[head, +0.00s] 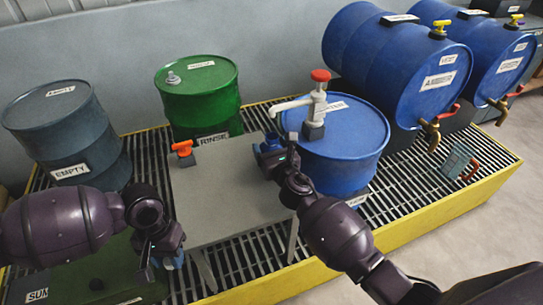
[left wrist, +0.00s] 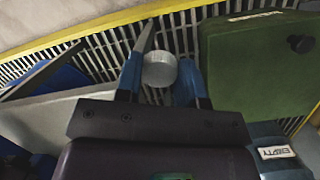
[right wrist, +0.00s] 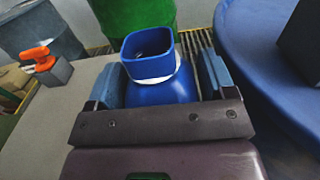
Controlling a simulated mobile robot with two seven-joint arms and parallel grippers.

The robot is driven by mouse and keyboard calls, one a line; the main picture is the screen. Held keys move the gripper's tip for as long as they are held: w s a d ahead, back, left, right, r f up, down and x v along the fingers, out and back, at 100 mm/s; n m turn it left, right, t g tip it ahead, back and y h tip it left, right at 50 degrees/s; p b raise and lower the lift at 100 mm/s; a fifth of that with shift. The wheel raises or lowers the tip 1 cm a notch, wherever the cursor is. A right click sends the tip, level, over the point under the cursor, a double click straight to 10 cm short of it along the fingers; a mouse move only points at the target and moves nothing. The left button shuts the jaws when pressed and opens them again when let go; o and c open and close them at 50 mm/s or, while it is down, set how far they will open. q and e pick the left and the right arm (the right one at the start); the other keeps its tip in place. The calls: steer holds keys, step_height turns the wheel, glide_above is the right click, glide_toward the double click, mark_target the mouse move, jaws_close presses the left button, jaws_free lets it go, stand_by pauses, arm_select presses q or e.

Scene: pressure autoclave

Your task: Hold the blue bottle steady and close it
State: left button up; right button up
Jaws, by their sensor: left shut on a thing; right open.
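The blue bottle (right wrist: 165,85) stands on the grey table in the right wrist view, with a white ring at its neck and a square, open-looking blue top. In the head view it is mostly hidden by my right gripper (head: 278,160). That gripper is open, with one finger on each side of the bottle; I cannot tell whether they touch it. My left gripper (head: 163,260) is at the table's near-left side, away from the bottle. It is shut on a light grey round cap-like piece (left wrist: 160,70), seen in the left wrist view.
The grey table (head: 215,200) also holds a grey block with an orange top (head: 183,150). A blue drum (head: 345,150) with a red-topped pump (head: 317,95) stands close right of the bottle. A green drum (head: 200,100) is behind. The table's middle is clear.

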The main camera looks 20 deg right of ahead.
mark_target(274, 140)
steer(key=c, duration=0.8)
steer(key=shift+c, duration=0.2)
arm_select(q)
steer(key=shift+r, duration=0.1)
arm_select(e)
steer(key=shift+r, duration=0.1)
